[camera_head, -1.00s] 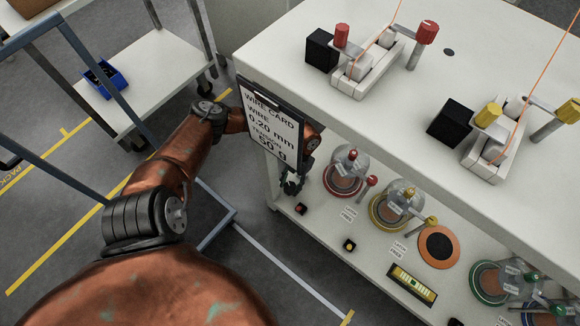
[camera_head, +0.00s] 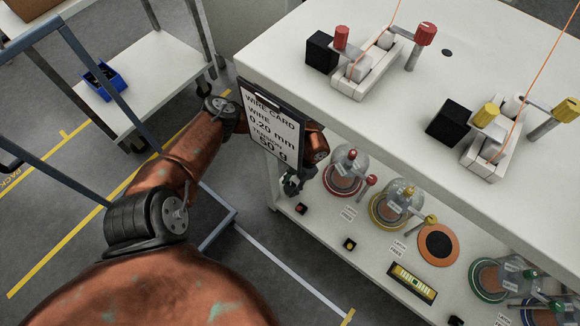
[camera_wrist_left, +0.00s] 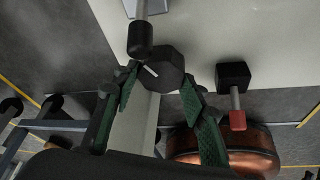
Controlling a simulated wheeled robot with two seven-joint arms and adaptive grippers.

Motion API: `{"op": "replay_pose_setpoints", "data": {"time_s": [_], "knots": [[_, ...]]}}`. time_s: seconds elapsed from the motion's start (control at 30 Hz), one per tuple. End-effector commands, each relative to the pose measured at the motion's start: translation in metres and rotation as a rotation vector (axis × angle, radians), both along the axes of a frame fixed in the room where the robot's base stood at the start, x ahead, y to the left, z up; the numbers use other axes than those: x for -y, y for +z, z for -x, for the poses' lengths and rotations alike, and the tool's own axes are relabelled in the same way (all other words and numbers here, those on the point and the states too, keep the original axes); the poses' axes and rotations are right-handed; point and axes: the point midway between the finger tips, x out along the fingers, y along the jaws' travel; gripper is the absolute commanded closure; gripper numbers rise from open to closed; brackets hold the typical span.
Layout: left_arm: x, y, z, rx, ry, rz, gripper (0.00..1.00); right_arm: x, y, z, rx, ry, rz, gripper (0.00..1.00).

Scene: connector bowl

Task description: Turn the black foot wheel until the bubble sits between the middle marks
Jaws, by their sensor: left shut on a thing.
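The black foot wheel (camera_wrist_left: 158,68) shows in the left wrist view, dark and faceted, with a short white mark on its face. My left gripper (camera_wrist_left: 158,97) has its green-padded fingers on either side of the wheel and is shut on it. In the head view my left gripper (camera_head: 292,185) is at the bench's near left corner, partly hidden by the wire card (camera_head: 270,125). The bubble level (camera_head: 412,282) is a yellow-green vial in a dark frame on the lower shelf. Its bubble is too small to place exactly against the marks. My right gripper is not in view.
Glass-domed spools, including a red-ringed one (camera_head: 345,172) and a yellow-ringed one (camera_head: 395,205), stand on the lower shelf (camera_head: 330,235). The bench top (camera_head: 280,55) overhangs it. A cart with a blue bin (camera_head: 105,82) stands at the left.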

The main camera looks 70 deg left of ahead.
Motion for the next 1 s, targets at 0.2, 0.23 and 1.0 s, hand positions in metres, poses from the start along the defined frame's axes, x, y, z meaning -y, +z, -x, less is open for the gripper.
{"op": "replay_pose_setpoints", "data": {"time_s": [0.2, 0.23, 1.0], "knots": [[0.0, 0.0, 0.001, -0.002, -0.003, -0.001, 0.85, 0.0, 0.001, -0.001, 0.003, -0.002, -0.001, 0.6], [0.0, 0.0, 0.001, -0.002, -0.003, -0.001, 0.85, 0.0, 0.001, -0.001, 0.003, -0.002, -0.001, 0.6], [0.0, 0.01, -0.005, 0.002, -0.002, 0.0, 0.43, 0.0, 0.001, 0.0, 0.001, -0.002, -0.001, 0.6]]}}
